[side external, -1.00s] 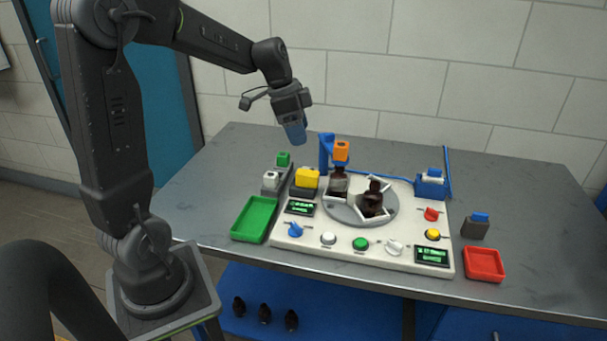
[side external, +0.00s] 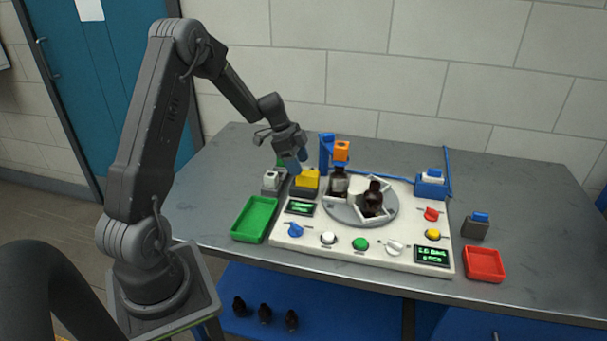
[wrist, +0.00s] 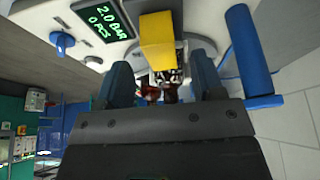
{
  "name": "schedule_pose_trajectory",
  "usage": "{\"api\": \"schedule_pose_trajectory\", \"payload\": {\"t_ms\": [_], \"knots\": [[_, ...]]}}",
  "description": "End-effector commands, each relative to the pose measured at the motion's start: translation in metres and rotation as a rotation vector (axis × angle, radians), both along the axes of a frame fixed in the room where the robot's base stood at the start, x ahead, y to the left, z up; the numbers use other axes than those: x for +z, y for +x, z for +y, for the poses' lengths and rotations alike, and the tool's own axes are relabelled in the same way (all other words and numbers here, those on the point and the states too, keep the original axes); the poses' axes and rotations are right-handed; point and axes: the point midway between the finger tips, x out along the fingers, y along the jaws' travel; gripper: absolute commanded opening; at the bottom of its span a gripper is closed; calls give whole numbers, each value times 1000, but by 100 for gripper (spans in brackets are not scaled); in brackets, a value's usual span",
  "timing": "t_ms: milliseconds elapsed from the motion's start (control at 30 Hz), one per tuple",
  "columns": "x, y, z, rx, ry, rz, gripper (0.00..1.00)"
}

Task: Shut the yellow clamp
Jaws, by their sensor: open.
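The yellow clamp (side external: 307,181) is a yellow block on a dark base at the back left of the white panel. My gripper (side external: 296,162) is just above and behind it, pointing down, with blue fingers. In the wrist view the yellow clamp (wrist: 157,40) shows ahead, between and beyond the two blue fingertips of my gripper (wrist: 162,82). The gripper is open and no object is held. I cannot tell whether a finger touches the clamp. The side view does not clearly show how far the clamp is closed.
A blue post with an orange head (side external: 341,151) stands right of the clamp, close to my gripper. Amber bottles (side external: 374,197) sit on the round turntable (side external: 346,212). A white-topped block (side external: 271,180) and a green tray (side external: 254,220) lie left. Knobs and buttons line the panel's front.

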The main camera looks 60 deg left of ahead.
Motion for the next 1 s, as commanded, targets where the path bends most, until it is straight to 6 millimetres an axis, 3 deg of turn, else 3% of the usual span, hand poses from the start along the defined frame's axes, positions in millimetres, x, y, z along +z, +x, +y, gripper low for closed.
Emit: {"api": "schedule_pose_trajectory", "payload": {"t_ms": [100,300,667,1000], "knots": [[-19,5,-7,-2,-2,3,62],[-37,11,-11,-1,0,1,62],[-40,12,-12,-1,0,0,61],[-39,12,-12,-1,0,0,28]]}}
